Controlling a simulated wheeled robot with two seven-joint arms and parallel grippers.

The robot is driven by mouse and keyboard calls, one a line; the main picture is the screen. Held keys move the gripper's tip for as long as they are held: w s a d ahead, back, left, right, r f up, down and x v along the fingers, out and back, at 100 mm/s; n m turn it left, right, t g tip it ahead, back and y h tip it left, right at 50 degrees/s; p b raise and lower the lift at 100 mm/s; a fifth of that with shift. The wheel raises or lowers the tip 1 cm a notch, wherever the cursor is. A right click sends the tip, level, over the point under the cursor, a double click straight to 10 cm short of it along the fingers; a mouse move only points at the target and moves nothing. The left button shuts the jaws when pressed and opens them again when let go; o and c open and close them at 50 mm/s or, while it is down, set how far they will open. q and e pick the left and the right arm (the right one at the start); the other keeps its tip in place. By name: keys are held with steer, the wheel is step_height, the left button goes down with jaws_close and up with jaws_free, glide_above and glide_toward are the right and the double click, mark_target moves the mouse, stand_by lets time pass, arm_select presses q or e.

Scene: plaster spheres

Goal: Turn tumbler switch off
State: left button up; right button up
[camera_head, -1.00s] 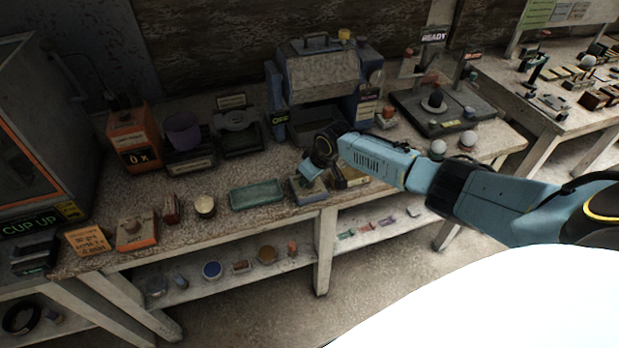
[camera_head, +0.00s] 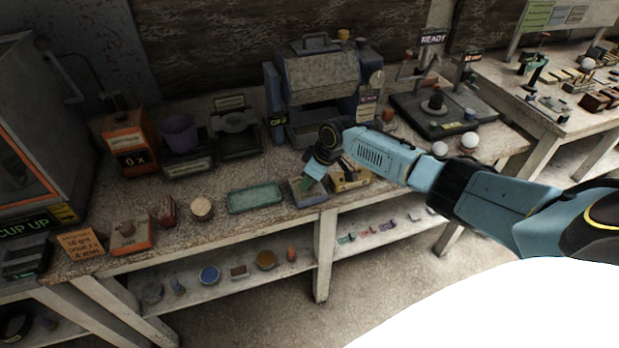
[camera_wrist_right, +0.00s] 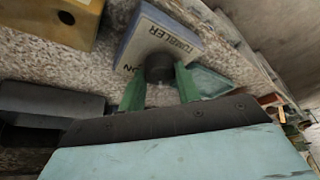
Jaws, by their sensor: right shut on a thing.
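The tumbler switch is a small grey-blue box (camera_head: 311,198) at the front edge of the bench. In the right wrist view the box (camera_wrist_right: 177,37) shows the words TUMBLER and ON, with a round black knob (camera_wrist_right: 160,66) on it. My right gripper (camera_head: 314,176) reaches down onto the switch from above. In the wrist view its green fingers (camera_wrist_right: 160,84) stand on either side of the knob and are shut on it. My left gripper is not in view.
A green tray (camera_head: 255,197) lies left of the switch, and a yellowish box (camera_head: 347,180) stands close at its right. An orange counter box (camera_head: 128,143) stands farther left. White spheres (camera_head: 470,141) lie at the bench's right.

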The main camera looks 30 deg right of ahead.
steer(key=o, duration=1)
steer(key=p+v, duration=0.1)
steer(key=v, duration=1.2)
steer(key=shift+s+a+r, duration=0.1)
steer(key=shift+r, duration=0.05)
